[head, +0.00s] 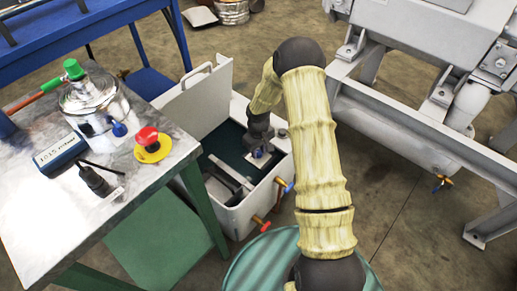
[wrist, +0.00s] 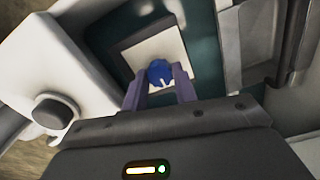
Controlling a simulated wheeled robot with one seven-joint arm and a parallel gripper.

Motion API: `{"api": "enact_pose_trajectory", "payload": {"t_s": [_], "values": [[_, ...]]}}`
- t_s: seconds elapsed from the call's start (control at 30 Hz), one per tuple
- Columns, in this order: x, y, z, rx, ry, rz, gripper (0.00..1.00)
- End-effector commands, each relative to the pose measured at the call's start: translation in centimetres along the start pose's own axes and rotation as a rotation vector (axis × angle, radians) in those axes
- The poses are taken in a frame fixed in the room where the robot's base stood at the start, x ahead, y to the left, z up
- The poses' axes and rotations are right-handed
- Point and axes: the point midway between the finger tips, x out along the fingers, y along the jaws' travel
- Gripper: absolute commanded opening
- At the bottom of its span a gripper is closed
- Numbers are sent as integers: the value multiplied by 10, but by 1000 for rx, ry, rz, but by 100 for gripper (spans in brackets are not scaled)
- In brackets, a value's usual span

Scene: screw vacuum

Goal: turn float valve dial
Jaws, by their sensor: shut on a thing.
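The float valve dial (wrist: 159,72) is a small round blue knob with a white pointer mark. It sits on a pale square plate (wrist: 142,50) inside the open white tank (head: 213,99). My gripper (wrist: 160,88) reaches down into the tank, with one purple finger on each side of the dial, shut on it. In the head view my gripper (head: 258,153) is at the tank's far right inner corner, and the dial there is mostly hidden by the fingers.
A metal worktable (head: 35,215) with a red emergency button (head: 147,137) and a metal pot (head: 93,100) stands left of the tank. A grey machine frame (head: 400,115) is at right.

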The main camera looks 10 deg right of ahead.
Motion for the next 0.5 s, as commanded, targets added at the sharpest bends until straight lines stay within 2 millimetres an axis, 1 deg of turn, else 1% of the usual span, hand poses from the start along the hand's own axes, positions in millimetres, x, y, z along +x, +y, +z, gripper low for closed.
{"api": "enact_pose_trajectory", "payload": {"t_s": [0.1,0.5], "values": [[-3,0,0,74,-1,1,5],[-2,0,-1,330,0,3,5]]}}
